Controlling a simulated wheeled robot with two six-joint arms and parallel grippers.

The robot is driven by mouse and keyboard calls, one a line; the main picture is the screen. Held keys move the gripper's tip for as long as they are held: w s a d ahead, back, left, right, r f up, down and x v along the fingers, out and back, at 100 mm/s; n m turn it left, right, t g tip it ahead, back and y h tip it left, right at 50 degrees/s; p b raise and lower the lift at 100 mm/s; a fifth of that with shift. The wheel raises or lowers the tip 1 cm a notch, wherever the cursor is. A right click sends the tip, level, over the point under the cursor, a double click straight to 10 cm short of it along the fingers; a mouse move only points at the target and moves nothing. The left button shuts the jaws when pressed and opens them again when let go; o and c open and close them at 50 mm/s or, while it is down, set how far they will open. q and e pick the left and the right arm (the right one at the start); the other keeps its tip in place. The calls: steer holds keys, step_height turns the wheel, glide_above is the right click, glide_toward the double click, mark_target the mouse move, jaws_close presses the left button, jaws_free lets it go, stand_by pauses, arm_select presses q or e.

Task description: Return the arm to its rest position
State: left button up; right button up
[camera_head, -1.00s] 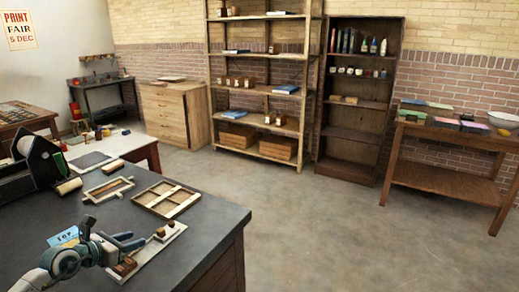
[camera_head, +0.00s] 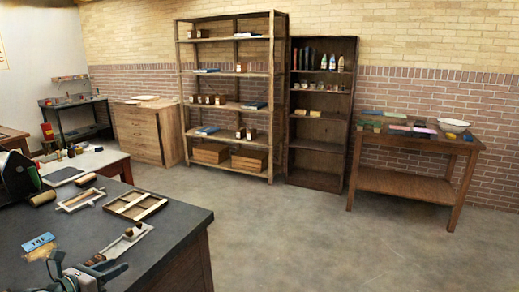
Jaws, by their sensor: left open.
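My left gripper (camera_head: 108,267) is at the bottom left of the head view, low over the near part of the dark-topped table (camera_head: 185,222). Its dark fingers are apart, and I see nothing between them. The fingers are close to the near end of a narrow pale board (camera_head: 142,234) with small brown pieces on it. I cannot tell whether they touch the board. Most of the left arm is cut off by the bottom edge. My right gripper is not in view.
On the dark table are a blue card (camera_head: 38,244), a wooden frame (camera_head: 134,206) and a smaller frame (camera_head: 80,199). Shelves (camera_head: 276,95) and a side table (camera_head: 408,183) stand along the brick wall. The floor (camera_head: 300,235) to the right is clear.

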arm_select(q)
steer(key=s+d+r+n+t+y, duration=0.2)
steer(key=s+d+r+n+t, duration=0.3)
steer(key=n, duration=0.6)
steer(key=s+f+n+g+y, duration=0.95)
steer(key=s+f+n, duration=0.65)
steer(key=n, duration=0.8)
steer(key=s+d+f+n+g+h, duration=0.1)
steer(key=s+d+f+g+h, duration=0.15)
steer(key=s+d, duration=0.35)
steer(key=s+d+f+n+g+h, duration=0.2)
steer(key=s+d+f+g, duration=0.15)
steer(key=s, duration=0.35)
step_height(320, 180, down, 30)
steer(key=a, duration=0.3)
steer(key=s+f+g, duration=0.2)
steer(key=s+f, duration=1.7)
steer(key=shift+a+f, duration=0.2)
steer(key=shift+a, duration=0.25)
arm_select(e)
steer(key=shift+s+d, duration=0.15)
